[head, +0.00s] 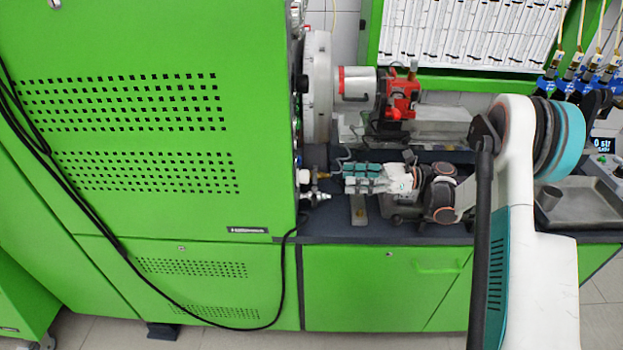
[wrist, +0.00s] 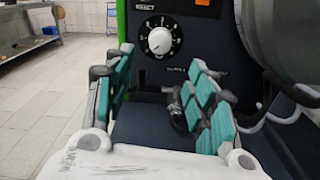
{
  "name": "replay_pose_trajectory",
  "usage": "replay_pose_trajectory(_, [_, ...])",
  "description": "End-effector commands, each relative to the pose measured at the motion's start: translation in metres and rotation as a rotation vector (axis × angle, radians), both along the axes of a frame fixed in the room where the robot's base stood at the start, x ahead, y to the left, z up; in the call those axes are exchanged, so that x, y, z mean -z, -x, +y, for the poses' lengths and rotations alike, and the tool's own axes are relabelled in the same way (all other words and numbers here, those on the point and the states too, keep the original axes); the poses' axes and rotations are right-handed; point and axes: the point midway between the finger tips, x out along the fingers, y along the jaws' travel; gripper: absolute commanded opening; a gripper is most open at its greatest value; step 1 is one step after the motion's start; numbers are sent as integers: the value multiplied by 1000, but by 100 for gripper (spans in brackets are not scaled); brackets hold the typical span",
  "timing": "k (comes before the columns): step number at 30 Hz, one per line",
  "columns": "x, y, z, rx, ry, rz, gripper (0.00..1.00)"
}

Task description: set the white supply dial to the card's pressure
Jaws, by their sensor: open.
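The white supply dial (wrist: 160,40) is a round knob with a numbered scale around it, on a dark panel in the wrist view. Its pointer is too small to read surely. My gripper (wrist: 161,70) is open and empty, with one teal-padded finger on each side. The dial appears between and beyond the fingertips, apart from them. In the head view my gripper (head: 348,178) points left at the side of the green cabinet, above the dark bench. The dial's face cannot be made out there. I cannot identify the pressure card in either view.
The green cabinet (head: 130,50) fills the left. A metal fitting (head: 318,197) sticks out below my gripper. A red pump unit (head: 400,97) stands behind it. A large dark cylinder (wrist: 286,40) is close on the right in the wrist view. Open floor (wrist: 45,110) lies at left.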

Motion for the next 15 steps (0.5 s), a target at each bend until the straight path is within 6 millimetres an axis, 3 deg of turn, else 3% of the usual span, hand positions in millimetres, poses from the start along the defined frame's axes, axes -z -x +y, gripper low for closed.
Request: replay_pose_trajectory(15, [1,-1,97,-3,-1,1,51])
